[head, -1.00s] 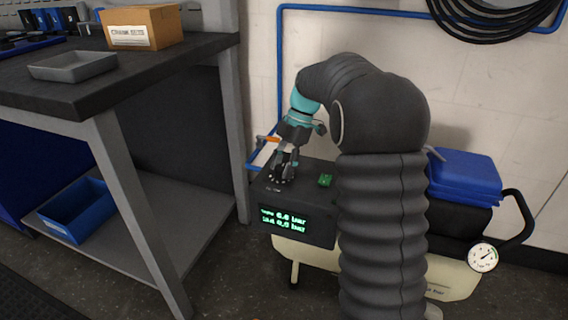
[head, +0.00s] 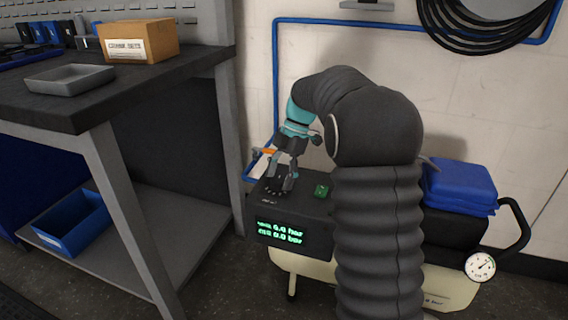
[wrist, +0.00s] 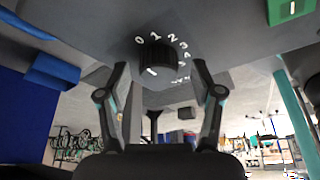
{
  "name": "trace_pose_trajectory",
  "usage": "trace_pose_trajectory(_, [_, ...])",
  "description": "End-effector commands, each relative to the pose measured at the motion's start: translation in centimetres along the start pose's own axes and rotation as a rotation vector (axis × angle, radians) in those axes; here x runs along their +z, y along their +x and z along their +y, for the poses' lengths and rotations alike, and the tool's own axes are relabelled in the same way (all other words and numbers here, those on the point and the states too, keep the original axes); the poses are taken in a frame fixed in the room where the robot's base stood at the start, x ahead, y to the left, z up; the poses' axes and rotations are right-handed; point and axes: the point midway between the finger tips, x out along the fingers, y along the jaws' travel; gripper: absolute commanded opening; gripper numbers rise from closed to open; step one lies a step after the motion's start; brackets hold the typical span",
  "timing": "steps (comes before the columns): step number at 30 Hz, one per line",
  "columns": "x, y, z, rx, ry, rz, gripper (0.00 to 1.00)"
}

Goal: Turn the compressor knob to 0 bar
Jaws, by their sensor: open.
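The compressor knob (wrist: 157,53) is black and round, on a grey panel. White numbers, 0, 1, 2, 3 and more, curve around it. In the head view my gripper (head: 281,184) is above the dial, partly hiding the knob. The compressor's black box (head: 318,232) has a green display (head: 280,232) with two bar readings; the lower looks like 0.0 bar.
A green button (head: 321,191) sits right of the dial. A workbench (head: 100,100) with a cardboard box (head: 138,40) stands at left. A blue case (head: 458,187) and a round gauge (head: 480,266) are at right. A blue pipe (head: 275,90) runs along the wall.

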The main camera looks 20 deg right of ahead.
Motion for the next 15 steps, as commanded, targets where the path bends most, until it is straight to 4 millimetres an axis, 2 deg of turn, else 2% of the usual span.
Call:
trace_pose_trajectory(5, [0.0, -2.5, 0.0, 0.003, 0.000, -0.002, 0.66])
trace_pose_trajectory(15, [0.0, -9.0, 0.0, 0.000, -0.001, -0.001, 0.66])
